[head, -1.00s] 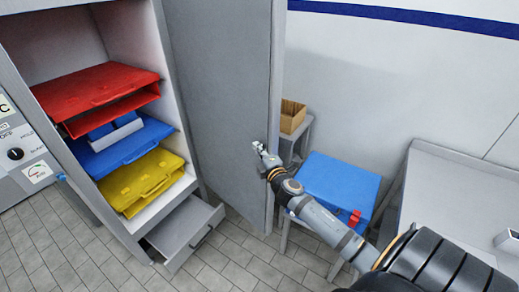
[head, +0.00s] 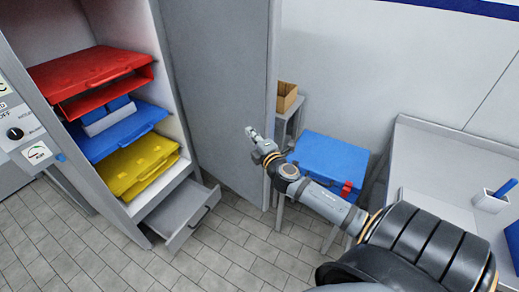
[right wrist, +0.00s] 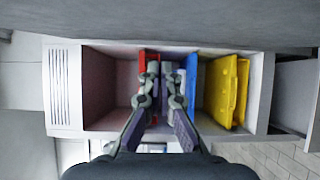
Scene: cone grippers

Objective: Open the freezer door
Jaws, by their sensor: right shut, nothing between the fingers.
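The freezer door (head: 222,100) is a tall grey panel. It stands swung wide open to the right of the cabinet, and the inside of the cabinet (head: 174,90) shows. My right gripper (head: 250,131) is in front of the door's inner face, near its free edge. I cannot tell whether it touches the door. In the right wrist view the fingers of my right gripper (right wrist: 160,68) are close together and hold nothing, with the open cabinet behind them. My left gripper is not in view.
Red (head: 95,72), blue (head: 118,130) and yellow (head: 140,168) cases sit on the cabinet shelves. A drawer (head: 185,218) sticks out at the bottom. A blue case (head: 330,160) and a cardboard box (head: 287,97) stand right of the door. Tiled floor in front is clear.

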